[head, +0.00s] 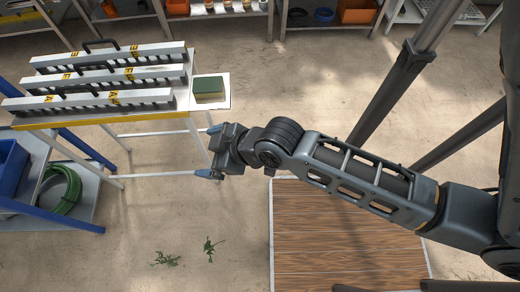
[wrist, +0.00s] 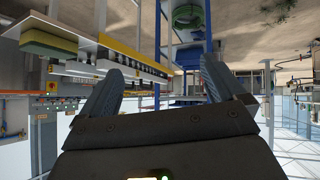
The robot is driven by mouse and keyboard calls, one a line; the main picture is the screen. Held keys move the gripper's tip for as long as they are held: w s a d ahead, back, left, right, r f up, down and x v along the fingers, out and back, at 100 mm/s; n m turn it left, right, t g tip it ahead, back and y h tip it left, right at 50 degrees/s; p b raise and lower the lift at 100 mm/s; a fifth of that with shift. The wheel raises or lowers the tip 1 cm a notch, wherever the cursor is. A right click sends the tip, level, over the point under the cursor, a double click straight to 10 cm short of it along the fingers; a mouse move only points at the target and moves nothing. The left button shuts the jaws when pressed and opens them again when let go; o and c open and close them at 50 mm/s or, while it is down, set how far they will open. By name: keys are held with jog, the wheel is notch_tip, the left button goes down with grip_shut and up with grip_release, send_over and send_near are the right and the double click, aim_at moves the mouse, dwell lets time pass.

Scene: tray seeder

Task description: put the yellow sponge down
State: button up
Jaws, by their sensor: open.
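The sponge (head: 210,90) is a block with a dark green top and a yellowish side. It lies flat on the white right end of the bench (head: 225,103) in the head view. It also shows in the wrist view (wrist: 50,43), at the upper left, where the picture is upside down. My gripper (head: 212,152) is open and empty, in front of the bench's right end and apart from the sponge. In the wrist view its two fingers (wrist: 158,85) stand wide apart with nothing between them.
Several long white seeder bars (head: 110,75) with dark handles fill the bench left of the sponge. A blue-framed cart with a green hose (head: 62,190) stands at lower left. A wooden platform (head: 345,235) lies below my arm. Shelves line the back, with clear floor between.

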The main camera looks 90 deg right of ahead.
jog(key=s+a+r+t+y, duration=0.1)
jog(key=s+a+r+t, duration=0.2)
jog(key=r, duration=0.5)
jog(key=s+a+r+n+t+y, duration=0.1)
jog(key=s+a+r+t+y, duration=0.1)
jog(key=s+a+r, duration=0.3)
jog(key=s+r+t, duration=0.1)
jog(key=s+r, duration=0.2)
jog(key=shift+a+n, duration=0.25)
jog(key=shift+n, duration=0.05)
jog(key=shift+o, duration=0.2)
jog(key=shift+s, duration=0.1)
